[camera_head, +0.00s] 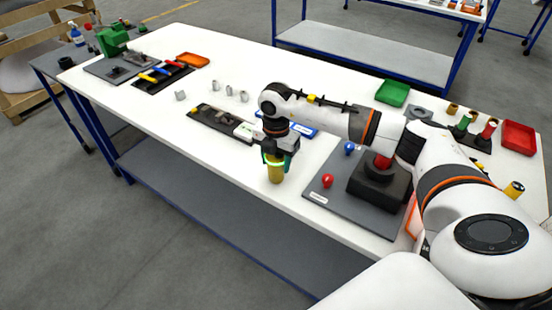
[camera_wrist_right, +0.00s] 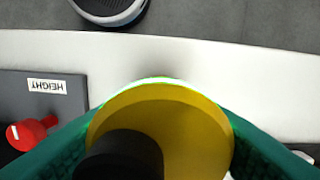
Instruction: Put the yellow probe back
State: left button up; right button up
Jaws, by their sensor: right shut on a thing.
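The yellow probe (camera_head: 275,172) is a yellow cylinder, upright below my right gripper (camera_head: 276,158) near the table's front edge. The gripper is shut on it. In the right wrist view the probe (camera_wrist_right: 195,135) fills the lower middle between the green fingers, with a dark round part on its face. I cannot tell whether its lower end touches the table. A dark stand (camera_head: 478,143) with green and red cylinders is at the right of the table. My left gripper is not in view.
Right of the probe lies a grey board (camera_head: 340,205) with a red knob (camera_head: 327,181), a blue knob (camera_head: 348,148) and a black block (camera_head: 378,186). A green tray (camera_head: 392,93) and red tray (camera_head: 518,137) stand behind my arm.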

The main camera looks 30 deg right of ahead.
jog(key=o, duration=0.8)
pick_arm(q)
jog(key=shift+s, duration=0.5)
pick_arm(e)
jog(key=o, duration=0.3)
